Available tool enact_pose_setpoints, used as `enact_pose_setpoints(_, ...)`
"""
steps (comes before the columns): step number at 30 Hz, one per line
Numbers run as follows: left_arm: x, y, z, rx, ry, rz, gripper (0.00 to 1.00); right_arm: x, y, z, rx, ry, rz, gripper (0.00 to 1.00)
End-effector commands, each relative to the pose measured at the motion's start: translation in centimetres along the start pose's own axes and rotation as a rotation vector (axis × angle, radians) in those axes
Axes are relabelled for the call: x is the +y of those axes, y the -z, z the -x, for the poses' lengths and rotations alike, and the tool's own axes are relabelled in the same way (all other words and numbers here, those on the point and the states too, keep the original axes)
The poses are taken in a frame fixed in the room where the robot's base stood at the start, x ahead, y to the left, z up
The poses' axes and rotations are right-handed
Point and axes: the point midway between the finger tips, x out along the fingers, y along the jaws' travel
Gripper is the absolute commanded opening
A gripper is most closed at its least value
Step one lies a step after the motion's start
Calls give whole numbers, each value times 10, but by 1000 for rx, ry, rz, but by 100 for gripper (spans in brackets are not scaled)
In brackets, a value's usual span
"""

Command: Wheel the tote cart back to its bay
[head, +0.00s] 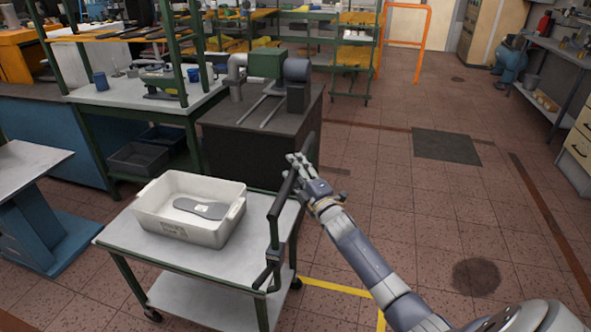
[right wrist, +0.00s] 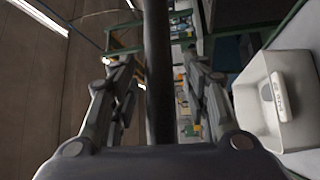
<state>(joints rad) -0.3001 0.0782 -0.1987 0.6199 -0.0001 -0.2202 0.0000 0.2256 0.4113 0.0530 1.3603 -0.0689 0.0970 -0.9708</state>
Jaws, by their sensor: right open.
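The tote cart (head: 185,258) has a grey top on a green frame with casters and a lower shelf. Its dark push handle (head: 275,228) rises along its right side. A white tote (head: 160,218) stands on the cart with a grey sole-shaped piece (head: 200,208) in it. My right gripper (head: 298,168) is open at the upper part of the handle. In the right wrist view, a dark upright bar (right wrist: 157,70) runs between its spread fingers, and the tote (right wrist: 255,105) shows at the right. My left gripper is not in view.
Yellow floor lines (head: 336,287) lie right of the cart. A dark bench with a machine (head: 265,65) stands just behind it, and a blue-based table (head: 35,225) is to the left. The tiled floor to the right is open, with a dark mat (head: 446,146).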

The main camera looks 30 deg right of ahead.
Motion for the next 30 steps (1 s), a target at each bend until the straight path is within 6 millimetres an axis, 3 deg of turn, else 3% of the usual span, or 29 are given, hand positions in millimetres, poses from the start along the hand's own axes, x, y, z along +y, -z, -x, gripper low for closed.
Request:
enact_pose_setpoints(7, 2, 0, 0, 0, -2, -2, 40, 0, 0, 0, 0, 1, 0, 41)
enact_pose_setpoints(12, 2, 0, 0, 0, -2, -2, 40, 0, 0, 0, 0, 1, 0, 2)
enact_pose_setpoints(13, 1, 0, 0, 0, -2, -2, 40, 0, 0, 0, 0, 1, 0, 0)
enact_pose_setpoints(23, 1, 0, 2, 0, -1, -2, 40, 1, -6, 6, -1, 2, 1, 0)
enact_pose_setpoints(30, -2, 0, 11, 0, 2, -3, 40, 8, -32, 32, -4, 7, 4, 0)
